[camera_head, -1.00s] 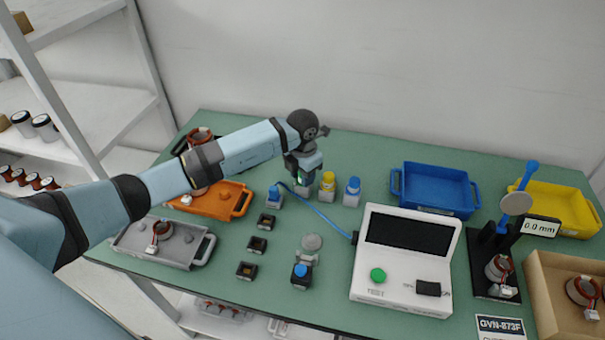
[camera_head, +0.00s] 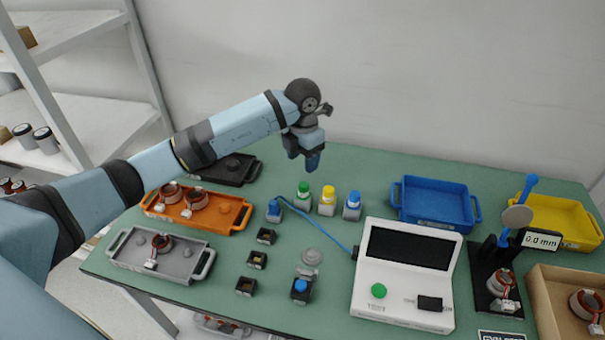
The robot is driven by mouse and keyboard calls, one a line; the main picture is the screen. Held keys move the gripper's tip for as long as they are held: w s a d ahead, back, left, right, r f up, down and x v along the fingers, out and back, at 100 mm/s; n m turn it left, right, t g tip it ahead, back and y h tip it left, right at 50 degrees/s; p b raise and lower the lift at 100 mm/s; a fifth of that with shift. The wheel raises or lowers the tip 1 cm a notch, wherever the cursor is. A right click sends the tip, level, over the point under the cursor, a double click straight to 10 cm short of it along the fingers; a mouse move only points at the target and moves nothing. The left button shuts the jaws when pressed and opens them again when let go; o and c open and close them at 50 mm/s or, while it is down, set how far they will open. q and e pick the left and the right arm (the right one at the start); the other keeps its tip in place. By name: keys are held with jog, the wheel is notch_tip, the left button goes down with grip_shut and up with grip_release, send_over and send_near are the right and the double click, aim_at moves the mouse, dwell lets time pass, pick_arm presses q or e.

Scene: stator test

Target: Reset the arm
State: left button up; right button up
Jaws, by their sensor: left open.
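My left arm comes in from the left and reaches over the green table (camera_head: 350,175). My left gripper (camera_head: 312,165) points down and is raised above the table, behind the small bottles. It is apart from everything, and I see nothing between its fingers. My right gripper does not show.
Green-, yellow- and blue-capped bottles (camera_head: 327,202) stand below the gripper. Orange (camera_head: 240,215), grey (camera_head: 205,262) and black (camera_head: 235,168) trays lie left. The white tester (camera_head: 400,295), blue bin (camera_head: 437,200), yellow bin (camera_head: 567,220), gauge stand (camera_head: 487,275) and cardboard box (camera_head: 545,300) are right.

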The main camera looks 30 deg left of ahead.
pick_arm(q)
jog(key=shift+r, duration=0.95)
